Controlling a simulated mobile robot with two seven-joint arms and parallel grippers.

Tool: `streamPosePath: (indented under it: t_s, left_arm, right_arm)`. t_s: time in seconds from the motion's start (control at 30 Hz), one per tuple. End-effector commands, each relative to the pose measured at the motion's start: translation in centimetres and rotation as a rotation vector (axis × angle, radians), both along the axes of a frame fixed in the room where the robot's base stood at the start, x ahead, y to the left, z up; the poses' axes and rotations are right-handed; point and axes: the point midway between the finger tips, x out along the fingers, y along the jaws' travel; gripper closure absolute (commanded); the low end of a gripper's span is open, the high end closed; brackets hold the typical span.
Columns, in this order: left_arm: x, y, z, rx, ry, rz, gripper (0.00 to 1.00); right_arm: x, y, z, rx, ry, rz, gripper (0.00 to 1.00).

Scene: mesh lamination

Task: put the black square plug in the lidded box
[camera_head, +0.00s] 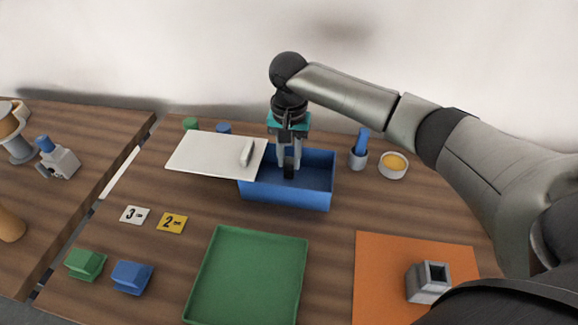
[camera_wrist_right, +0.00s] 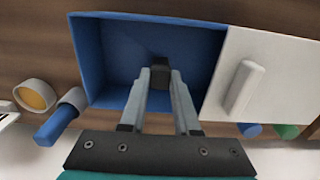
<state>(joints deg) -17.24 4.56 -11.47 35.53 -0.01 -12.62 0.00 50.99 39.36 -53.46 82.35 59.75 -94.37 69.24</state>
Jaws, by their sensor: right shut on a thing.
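The black square plug (camera_head: 289,168) is held between the fingers of my right gripper (camera_head: 289,158). In the right wrist view the dark plug (camera_wrist_right: 161,74) sits at the fingertips, over the inside of the blue box. The blue box (camera_head: 290,194) stands at the middle back of the table. Its white lid (camera_head: 205,153) with a white bar handle lies to the left, slid off so that most of the box is open. I cannot tell whether the plug touches the box floor. My left gripper does not show.
A green tray (camera_head: 249,276) lies in front of the box. An orange mat (camera_head: 385,275) with a grey square socket block (camera_head: 428,282) is at the right. A blue-handled cup (camera_head: 358,155) and a yellow-filled bowl (camera_head: 394,164) stand right of the box. Green (camera_head: 86,264) and blue (camera_head: 132,277) blocks lie front left.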

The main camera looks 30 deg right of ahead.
Motion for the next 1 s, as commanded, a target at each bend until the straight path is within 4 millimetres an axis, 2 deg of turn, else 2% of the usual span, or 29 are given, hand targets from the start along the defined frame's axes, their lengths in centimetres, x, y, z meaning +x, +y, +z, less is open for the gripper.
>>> streamPosePath:
  t_s: [0.03, 0.17, 0.57, 0.6, 0.83, 1.0]
  left_arm:
    - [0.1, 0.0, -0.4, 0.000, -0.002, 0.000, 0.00]
    - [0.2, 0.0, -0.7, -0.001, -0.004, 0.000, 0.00]
    - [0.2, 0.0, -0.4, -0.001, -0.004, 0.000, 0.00]
    - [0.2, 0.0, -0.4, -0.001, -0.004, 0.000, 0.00]
    - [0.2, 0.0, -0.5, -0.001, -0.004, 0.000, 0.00]
    - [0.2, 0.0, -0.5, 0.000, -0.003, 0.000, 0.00]
  right_arm:
    - [0.0, 0.0, -1.1, -0.001, 0.002, 0.000, 1.00]
    - [0.0, 0.0, -2.5, 0.000, 0.000, 0.000, 1.00]
    - [0.0, 0.1, -2.8, 0.001, 0.000, 0.000, 1.00]
    - [0.0, 0.0, -2.8, 0.001, 0.000, 0.000, 0.68]
    - [0.0, 0.0, -2.8, 0.001, -0.001, 0.000, 0.42]
    - [0.0, 0.0, -2.8, 0.001, -0.001, 0.000, 0.40]
